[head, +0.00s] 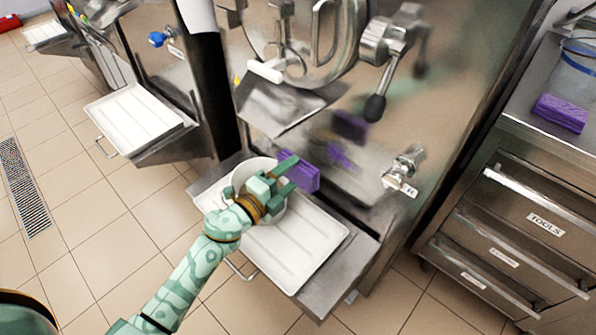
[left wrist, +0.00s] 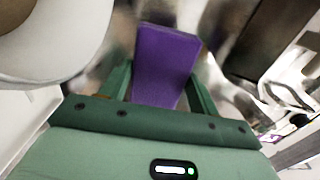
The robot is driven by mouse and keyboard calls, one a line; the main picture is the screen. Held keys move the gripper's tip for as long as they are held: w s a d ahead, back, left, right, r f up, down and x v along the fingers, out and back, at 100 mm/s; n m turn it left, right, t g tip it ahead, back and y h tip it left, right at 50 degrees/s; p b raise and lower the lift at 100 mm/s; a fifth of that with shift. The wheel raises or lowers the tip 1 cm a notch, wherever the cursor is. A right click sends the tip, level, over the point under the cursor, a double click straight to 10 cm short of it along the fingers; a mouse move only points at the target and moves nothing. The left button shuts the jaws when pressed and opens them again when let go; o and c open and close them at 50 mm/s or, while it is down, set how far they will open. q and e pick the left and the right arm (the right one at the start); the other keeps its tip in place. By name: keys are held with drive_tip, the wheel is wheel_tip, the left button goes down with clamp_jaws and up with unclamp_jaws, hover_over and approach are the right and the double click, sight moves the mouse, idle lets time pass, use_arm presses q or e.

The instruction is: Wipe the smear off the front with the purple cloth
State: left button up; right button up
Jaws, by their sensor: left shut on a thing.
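My left gripper (head: 287,177) is shut on a purple cloth (head: 302,172), a folded block held just in front of the steel front (head: 440,100) of the nearest machine. In the left wrist view the cloth (left wrist: 165,62) stands between the two green fingers. A purple smear (head: 341,156) is on the front, a little up and right of the cloth. I cannot tell whether the cloth touches the front. A darker purple patch above the smear looks like the cloth's reflection. My right gripper is not in view.
A white bucket (head: 242,172) stands on the white tray (head: 285,255) beside my left gripper. A lever handle (head: 376,106) and a valve (head: 404,168) stick out from the front. Another purple block (head: 561,112) lies on the drawer cabinet (head: 530,205) at right.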

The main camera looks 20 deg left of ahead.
use_arm(q)
approach(325, 147)
drive_tip(key=w, duration=0.2)
drive_tip(key=shift+w+d, duration=0.6)
drive_tip(key=shift+w, duration=0.3)
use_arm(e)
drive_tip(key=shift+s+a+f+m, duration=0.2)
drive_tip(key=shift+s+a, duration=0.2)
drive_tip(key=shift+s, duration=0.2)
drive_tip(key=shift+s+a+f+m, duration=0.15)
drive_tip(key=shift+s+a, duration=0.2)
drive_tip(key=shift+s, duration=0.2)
use_arm(q)
drive_tip(key=shift+b+x, duration=0.3)
drive_tip(key=shift+x, duration=0.7)
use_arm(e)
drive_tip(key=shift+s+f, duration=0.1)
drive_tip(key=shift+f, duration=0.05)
